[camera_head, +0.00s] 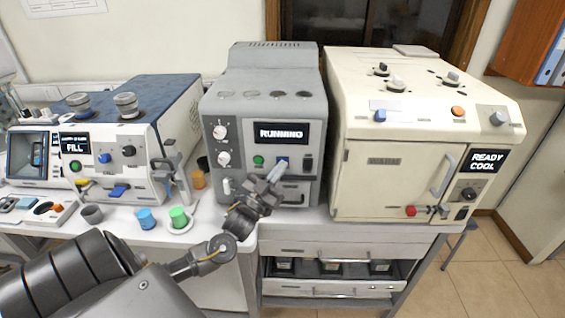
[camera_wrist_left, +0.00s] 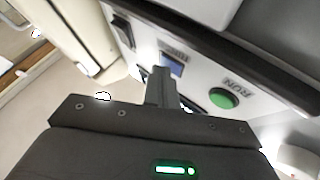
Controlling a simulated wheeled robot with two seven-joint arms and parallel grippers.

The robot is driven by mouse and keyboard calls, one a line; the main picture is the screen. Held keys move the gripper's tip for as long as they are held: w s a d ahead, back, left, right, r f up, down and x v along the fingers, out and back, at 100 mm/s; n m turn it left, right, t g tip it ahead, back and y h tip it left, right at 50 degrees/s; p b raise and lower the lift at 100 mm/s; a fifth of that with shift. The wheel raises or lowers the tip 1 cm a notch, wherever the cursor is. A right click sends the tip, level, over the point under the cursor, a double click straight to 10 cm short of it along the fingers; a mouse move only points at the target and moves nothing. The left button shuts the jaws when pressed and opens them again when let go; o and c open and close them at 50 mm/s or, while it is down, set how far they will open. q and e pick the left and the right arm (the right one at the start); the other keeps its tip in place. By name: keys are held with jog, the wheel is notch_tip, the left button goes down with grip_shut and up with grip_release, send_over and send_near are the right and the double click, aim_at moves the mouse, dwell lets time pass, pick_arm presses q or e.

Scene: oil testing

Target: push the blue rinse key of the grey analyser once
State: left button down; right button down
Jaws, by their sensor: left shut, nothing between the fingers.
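The grey analyser (camera_head: 262,106) stands on the bench in the middle of the head view, and its screen (camera_head: 281,133) reads RUNNING. Its blue rinse key (camera_head: 283,159) is on the front panel below the screen, partly covered by my gripper. In the left wrist view the blue key (camera_wrist_left: 173,64) shows just beyond the fingertips, under a label. My left gripper (camera_head: 276,171) is shut and empty, its tips pointing at the key. In the left wrist view its fingers (camera_wrist_left: 160,75) overlap the key's lower edge; I cannot tell whether they touch it. My right gripper is not in view.
A green RUN button (camera_wrist_left: 224,97) sits beside the key, and a dark switch (camera_head: 308,162) on its other side. A cream oven (camera_head: 385,165) stands at the right, a blue-and-white machine (camera_head: 135,165) at the left. Blue (camera_head: 146,218) and green (camera_head: 178,217) cups stand on the bench.

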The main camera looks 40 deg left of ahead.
pick_arm(q)
jog(key=shift+s+d+p, duration=0.4)
jog(key=shift+s+d, duration=0.1)
jog(key=shift+s, duration=0.15)
jog(key=s+d+p, duration=0.1)
jog(key=s, duration=0.1)
jog(key=s+d+p, duration=0.1)
jog(key=s+d, duration=0.1)
dwell(0.5)
dwell(0.8)
